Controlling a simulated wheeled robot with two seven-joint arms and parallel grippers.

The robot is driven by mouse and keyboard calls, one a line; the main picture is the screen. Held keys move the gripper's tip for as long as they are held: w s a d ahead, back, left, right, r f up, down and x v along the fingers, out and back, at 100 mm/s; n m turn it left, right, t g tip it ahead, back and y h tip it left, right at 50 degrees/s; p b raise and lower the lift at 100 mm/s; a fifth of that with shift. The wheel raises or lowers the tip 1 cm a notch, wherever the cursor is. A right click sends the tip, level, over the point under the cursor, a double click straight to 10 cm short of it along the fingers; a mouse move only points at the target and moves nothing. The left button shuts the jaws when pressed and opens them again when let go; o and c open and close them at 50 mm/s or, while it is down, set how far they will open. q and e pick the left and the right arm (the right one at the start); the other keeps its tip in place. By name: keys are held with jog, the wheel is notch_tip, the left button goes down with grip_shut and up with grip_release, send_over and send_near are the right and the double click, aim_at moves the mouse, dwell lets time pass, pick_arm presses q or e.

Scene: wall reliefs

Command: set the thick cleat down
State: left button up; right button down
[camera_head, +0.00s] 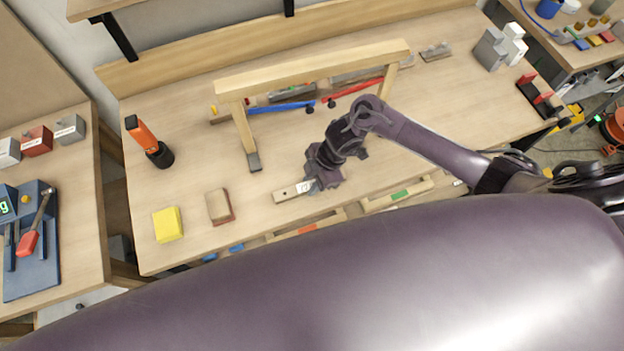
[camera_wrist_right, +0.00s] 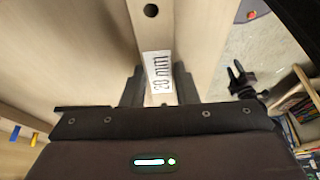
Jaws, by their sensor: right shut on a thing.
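The thick cleat (camera_head: 288,194) is a pale wooden bar with a dark hole near its end and a white label. In the right wrist view the cleat (camera_wrist_right: 150,28) runs away from me, and its label reads 20 mm. My right gripper (camera_head: 312,185) is shut on it at the labelled part, one finger on each side in the wrist view (camera_wrist_right: 160,88). The cleat is over the front middle of the workbench (camera_head: 190,195); I cannot tell whether it touches the top. My left gripper is not in view.
A wooden frame (camera_head: 315,70) stands behind the gripper, with blue and red tools under its beam. A yellow block (camera_head: 168,224), a brown block (camera_head: 219,206) and an orange-and-black tool (camera_head: 148,140) stand to the left. Bare benchtop lies between them and the cleat.

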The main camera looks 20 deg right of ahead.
jog(key=c, duration=1.1)
grip_release()
jog(key=shift+d+r, duration=0.1)
jog(key=shift+r, duration=0.15)
jog(key=b+v, duration=0.1)
jog(key=v, duration=1)
jog(key=shift+r, duration=0.35)
jog(key=shift+s+f, duration=0.1)
jog(key=shift+s, duration=0.05)
